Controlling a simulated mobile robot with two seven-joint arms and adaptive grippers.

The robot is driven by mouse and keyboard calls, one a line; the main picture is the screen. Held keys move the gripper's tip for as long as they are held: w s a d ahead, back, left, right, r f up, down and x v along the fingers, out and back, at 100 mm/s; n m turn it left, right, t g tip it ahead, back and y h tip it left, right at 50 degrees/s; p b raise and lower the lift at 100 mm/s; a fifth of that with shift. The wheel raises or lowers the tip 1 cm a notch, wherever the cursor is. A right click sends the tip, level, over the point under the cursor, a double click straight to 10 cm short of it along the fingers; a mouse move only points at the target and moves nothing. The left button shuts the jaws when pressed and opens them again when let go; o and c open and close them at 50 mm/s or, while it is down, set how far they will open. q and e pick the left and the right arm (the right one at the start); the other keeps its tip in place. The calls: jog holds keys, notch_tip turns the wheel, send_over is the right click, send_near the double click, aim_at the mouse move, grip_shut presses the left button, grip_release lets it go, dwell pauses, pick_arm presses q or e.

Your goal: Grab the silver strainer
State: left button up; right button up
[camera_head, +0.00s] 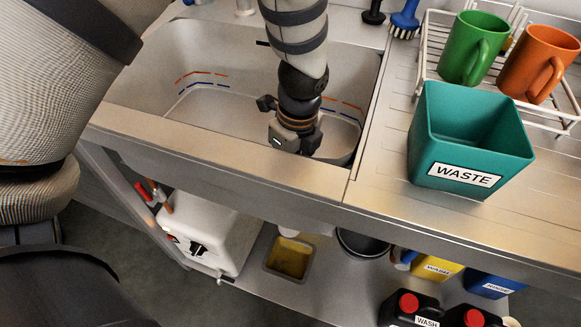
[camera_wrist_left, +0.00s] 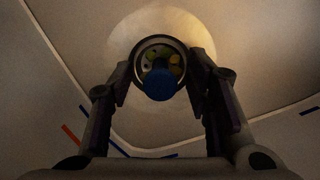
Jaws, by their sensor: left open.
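My left gripper (camera_head: 297,140) points down inside the steel sink (camera_head: 135,85), its arm coming in from the top of the head view. In the left wrist view the round strainer (camera_wrist_left: 149,62) sits at the sink's bottom, inside a paler round area. Its rim looks dark in the dim light. Small green and yellowish bits and a blue round piece (camera_wrist_left: 160,84) lie in or over it. The left gripper (camera_wrist_left: 160,95) is open, one finger on each side of the strainer; I cannot tell whether they touch it. The head view hides the strainer behind the gripper. My right gripper is out of view.
A teal WASTE bin (camera_head: 470,178) stands on the counter right of the sink. Behind it a white rack (camera_head: 424,62) holds a green mug (camera_head: 470,50) and an orange mug (camera_head: 540,65). A blue brush (camera_head: 405,22) lies behind the sink. Containers fill the shelf below.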

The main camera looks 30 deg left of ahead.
pick_arm(q)
grip_shut()
notch_tip(320, 180, up, 10)
jog(key=shift+r+p, duration=0.1)
jog(key=shift+p, duration=0.65)
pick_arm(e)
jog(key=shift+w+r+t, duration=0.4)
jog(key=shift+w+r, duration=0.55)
